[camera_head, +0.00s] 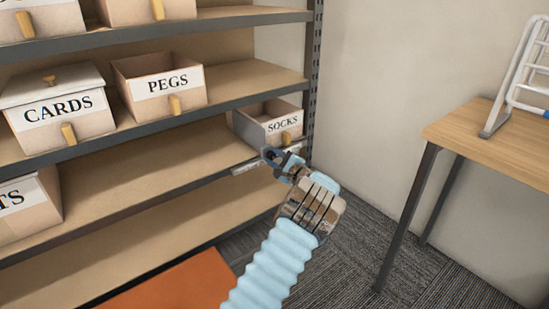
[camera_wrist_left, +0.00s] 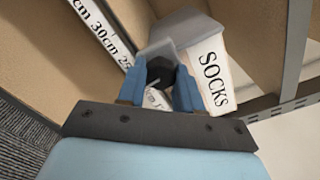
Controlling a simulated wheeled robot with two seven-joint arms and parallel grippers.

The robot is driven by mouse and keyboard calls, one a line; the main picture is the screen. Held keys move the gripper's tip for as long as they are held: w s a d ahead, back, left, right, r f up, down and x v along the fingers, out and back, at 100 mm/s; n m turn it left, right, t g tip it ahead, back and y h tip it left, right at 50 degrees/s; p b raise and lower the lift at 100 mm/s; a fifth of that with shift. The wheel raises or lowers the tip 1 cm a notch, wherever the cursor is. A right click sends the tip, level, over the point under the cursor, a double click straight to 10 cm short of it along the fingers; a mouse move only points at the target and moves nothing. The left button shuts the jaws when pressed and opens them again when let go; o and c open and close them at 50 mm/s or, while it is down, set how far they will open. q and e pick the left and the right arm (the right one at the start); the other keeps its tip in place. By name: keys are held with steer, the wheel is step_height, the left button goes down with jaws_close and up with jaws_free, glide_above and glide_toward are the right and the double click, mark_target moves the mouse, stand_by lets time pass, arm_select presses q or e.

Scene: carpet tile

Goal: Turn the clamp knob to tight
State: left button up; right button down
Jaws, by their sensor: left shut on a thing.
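My left gripper (camera_head: 285,163) reaches to the shelf edge below the socks box. In the left wrist view its two blue fingers (camera_wrist_left: 160,88) are closed on the sides of a dark knob (camera_wrist_left: 160,68). The knob sits against a grey clamp body (camera_wrist_left: 158,48), which is partly hidden by the knob and fingers. A pale rule (camera_wrist_left: 97,27) with black centimetre marks runs to the clamp; its end also shows in the head view (camera_head: 247,168). Any marks on the knob for tight or loose cannot be made out. My right gripper is not in view.
The socks box (camera_head: 284,127) stands right behind the clamp. A dark shelf post (camera_head: 313,75) rises close to the right of it. A wooden table (camera_head: 495,140) stands at the right, with open carpet between.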

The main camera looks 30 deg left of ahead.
arm_select(q)
steer(key=shift+d+f, duration=0.1)
steer(key=o, duration=1)
steer(key=shift+o, duration=0.2)
steer(key=v, duration=1.3)
steer(key=shift+s+d+p, duration=0.2)
steer(key=shift+d+p, duration=0.15)
